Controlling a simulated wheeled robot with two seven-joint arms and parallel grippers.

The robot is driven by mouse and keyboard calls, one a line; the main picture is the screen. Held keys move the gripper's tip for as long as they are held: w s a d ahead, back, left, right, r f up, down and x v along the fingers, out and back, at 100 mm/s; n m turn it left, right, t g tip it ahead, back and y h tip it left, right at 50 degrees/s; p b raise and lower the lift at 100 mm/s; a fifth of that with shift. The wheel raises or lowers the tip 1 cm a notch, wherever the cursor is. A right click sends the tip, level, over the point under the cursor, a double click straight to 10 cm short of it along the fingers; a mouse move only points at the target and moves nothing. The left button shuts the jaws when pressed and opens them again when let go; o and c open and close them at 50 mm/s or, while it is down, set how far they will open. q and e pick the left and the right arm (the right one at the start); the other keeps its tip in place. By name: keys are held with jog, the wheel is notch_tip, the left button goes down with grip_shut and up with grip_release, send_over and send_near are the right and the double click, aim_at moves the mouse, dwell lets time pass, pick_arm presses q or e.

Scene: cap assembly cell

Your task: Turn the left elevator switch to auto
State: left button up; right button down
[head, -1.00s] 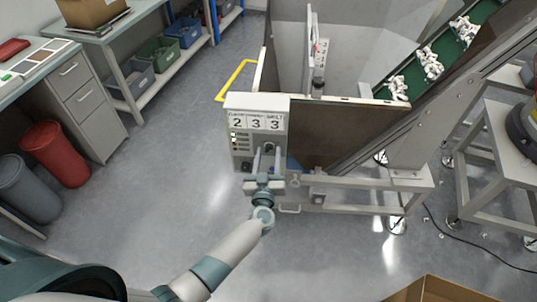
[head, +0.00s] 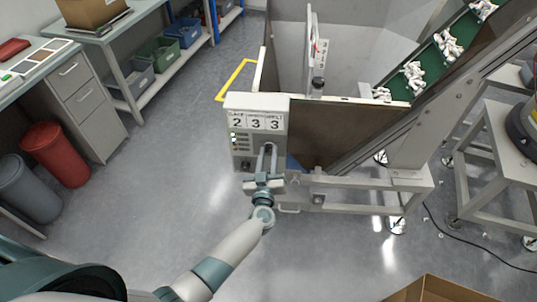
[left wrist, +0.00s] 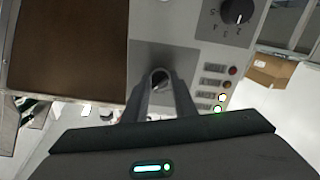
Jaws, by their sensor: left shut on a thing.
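A light grey control box (head: 240,105) stands at the near left corner of the elevator hopper. Its front has the digits 2 3 3 and a column of small lights. A dark switch knob (left wrist: 158,77) is on its panel in the left wrist view. My left gripper (head: 268,149) has its narrow fingers closed on this knob from both sides; it also shows in the left wrist view (left wrist: 157,90). The fingers hide most of the knob, so I cannot tell its setting. A second black dial (left wrist: 238,11) with a white mark is on the same panel. My right gripper is out of view.
A green belt (head: 428,62) carries white parts up beside the hopper wall (head: 325,130). A steel frame (head: 360,182) is right of my gripper. An open cardboard box (head: 440,290) is at the bottom right. The floor (head: 170,200) left of the box is clear.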

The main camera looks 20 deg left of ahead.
pick_arm(q)
jog(key=n, duration=0.7)
jog(key=shift+n+b, duration=0.3)
jog(key=shift+n, duration=0.1)
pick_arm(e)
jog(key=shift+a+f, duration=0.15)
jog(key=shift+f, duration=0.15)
pick_arm(q)
jog(key=o, duration=1)
jog(key=shift+s, duration=0.1)
